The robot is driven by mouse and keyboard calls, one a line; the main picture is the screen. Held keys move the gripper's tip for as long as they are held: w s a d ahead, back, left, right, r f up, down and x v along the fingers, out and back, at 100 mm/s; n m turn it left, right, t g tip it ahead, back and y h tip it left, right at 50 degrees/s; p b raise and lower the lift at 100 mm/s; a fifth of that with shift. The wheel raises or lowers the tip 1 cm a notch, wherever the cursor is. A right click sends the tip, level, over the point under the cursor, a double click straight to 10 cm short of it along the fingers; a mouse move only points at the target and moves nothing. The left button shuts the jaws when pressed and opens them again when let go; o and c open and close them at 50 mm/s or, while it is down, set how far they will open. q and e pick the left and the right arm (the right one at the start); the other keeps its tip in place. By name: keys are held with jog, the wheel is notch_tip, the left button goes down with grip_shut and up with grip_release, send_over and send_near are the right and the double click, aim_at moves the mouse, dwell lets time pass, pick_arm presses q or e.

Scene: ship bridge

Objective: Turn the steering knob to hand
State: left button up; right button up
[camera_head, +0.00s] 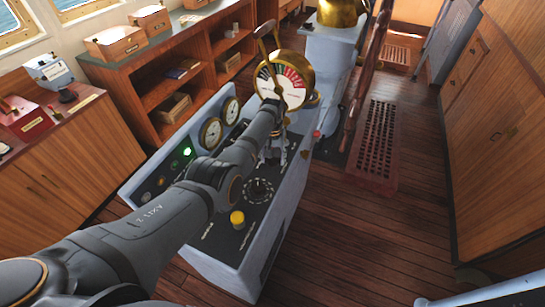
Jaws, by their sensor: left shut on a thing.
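The grey-blue control console (222,262) stands in the middle of the view, with a dark sloping top. My left arm reaches across it from the lower left. My left gripper (275,158) points down at the far part of the console top, just below the round telegraph dial. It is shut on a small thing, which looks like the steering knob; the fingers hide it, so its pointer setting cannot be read. A black round knob with a ring of white marks (258,190) sits nearer, apart from the fingers. My right gripper is out of view.
The brass telegraph (284,82) with its lever rises close behind the gripper. A yellow button (237,218), a lit green lamp (187,152) and two gauges (212,132) are on the console. Wooden shelves (165,88) stand at the left. The plank floor (385,235) at the right is clear.

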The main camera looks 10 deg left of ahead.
aim_at(273, 158)
pick_arm(q)
jog(key=shift+n, duration=1.5)
jog(key=o, duration=1.1)
jog(key=shift+d, duration=0.1)
jog(key=shift+o, duration=0.2)
jog(key=shift+r, duration=0.1)
notch_tip(273, 158, up, 12)
